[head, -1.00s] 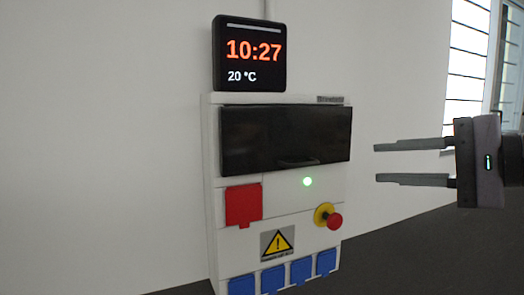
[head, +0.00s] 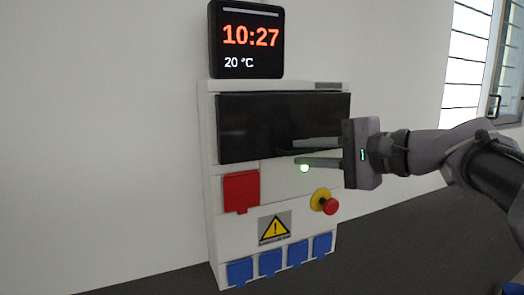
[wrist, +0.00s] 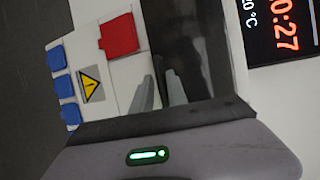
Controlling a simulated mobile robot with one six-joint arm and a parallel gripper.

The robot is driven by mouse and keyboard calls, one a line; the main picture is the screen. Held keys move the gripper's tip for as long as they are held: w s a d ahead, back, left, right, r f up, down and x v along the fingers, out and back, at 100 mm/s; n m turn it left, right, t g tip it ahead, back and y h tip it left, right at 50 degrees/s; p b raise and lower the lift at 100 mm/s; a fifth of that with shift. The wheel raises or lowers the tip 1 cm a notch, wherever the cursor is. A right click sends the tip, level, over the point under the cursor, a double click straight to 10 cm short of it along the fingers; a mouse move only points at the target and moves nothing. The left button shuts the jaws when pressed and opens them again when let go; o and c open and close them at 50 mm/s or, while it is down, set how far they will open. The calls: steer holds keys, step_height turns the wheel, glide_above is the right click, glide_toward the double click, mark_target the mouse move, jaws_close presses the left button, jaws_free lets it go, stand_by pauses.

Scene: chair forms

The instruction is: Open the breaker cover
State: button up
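The breaker cover (head: 255,125) is a glossy black panel across the upper part of a white electrical box. It looks closed, lying flat against the box. It also shows in the wrist view (wrist: 180,40). My gripper (head: 300,152) is in front of the cover's lower right part, fingers pointing left. One finger is over the black cover, the other over the white face just below its lower edge. The cover's handle is not clearly visible; contact cannot be told.
A clock display (head: 247,40) sits above the box.

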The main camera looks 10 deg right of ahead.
jaws_close()
stand_by(1.0)
